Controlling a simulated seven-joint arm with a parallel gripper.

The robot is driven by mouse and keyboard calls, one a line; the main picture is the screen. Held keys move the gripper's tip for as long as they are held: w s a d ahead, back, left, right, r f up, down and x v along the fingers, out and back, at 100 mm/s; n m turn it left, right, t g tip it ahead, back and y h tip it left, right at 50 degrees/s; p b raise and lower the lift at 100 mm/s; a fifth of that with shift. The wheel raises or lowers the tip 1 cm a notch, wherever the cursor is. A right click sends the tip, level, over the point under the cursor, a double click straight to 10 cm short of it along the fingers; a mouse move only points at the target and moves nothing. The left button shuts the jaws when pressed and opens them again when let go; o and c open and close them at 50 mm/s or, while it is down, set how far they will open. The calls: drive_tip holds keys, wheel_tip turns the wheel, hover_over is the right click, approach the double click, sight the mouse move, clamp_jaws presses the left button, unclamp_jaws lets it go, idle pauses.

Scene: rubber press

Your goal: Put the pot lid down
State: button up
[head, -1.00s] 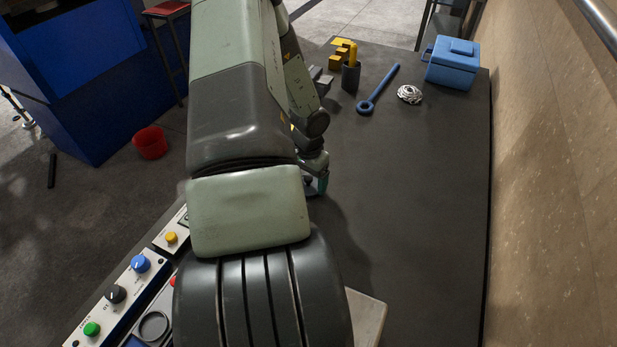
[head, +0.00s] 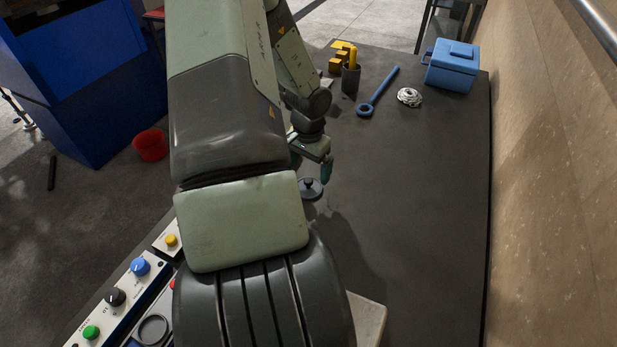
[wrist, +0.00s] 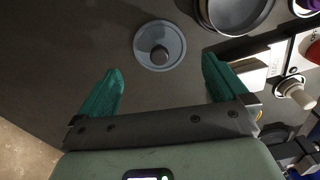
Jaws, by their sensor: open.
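The pot lid (head: 311,188) is a small grey disc with a dark knob. It lies flat on the dark table just below my gripper (head: 311,172) in the head view. In the wrist view the lid (wrist: 160,46) lies ahead of the fingertips, between their lines and apart from both. My gripper (wrist: 162,78) is open with nothing between its green fingers. A round metal pot (wrist: 236,12) stands to the right of the lid in the wrist view, cut by the top edge. My arm hides the pot in the head view.
A control panel (head: 128,290) with knobs stands at the lower left. A blue ring-ended tool (head: 378,92), a white coil (head: 409,97), a blue box (head: 451,66) and a dark cup (head: 351,78) are at the back. The table's right half is clear.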

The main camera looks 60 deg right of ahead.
sight(309, 180)
wheel_tip(309, 180, up, 6)
drive_tip(key=shift+r, duration=0.2)
idle(0.5)
drive_tip(key=w+a+r+n+t, duration=0.2)
drive_tip(key=w+a+r+n, duration=0.2)
drive_tip(key=w+a+r, duration=0.65)
drive_tip(key=w+a+r+n+t+y, duration=0.1)
drive_tip(key=w+a+r+n, duration=0.2)
drive_tip(key=a, duration=0.4)
drive_tip(key=w+a+r+n+y, duration=0.1)
drive_tip(key=w+a+r+n, duration=0.15)
drive_tip(key=a+r, duration=0.4)
drive_tip(key=s+a+r+n, duration=0.4)
drive_tip(key=a, duration=0.6)
drive_tip(key=s+a+r+n, duration=0.4)
drive_tip(key=s+a, duration=0.1)
drive_tip(key=a, duration=0.4)
drive_tip(key=r+n+t, duration=0.1)
drive_tip(key=s+d+r+n+h, duration=0.1)
drive_tip(key=s+d+r+n+t+h, duration=0.1)
drive_tip(key=shift+r+t, duration=0.3)
drive_tip(key=shift+r, duration=0.05)
drive_tip(key=shift+w, duration=0.1)
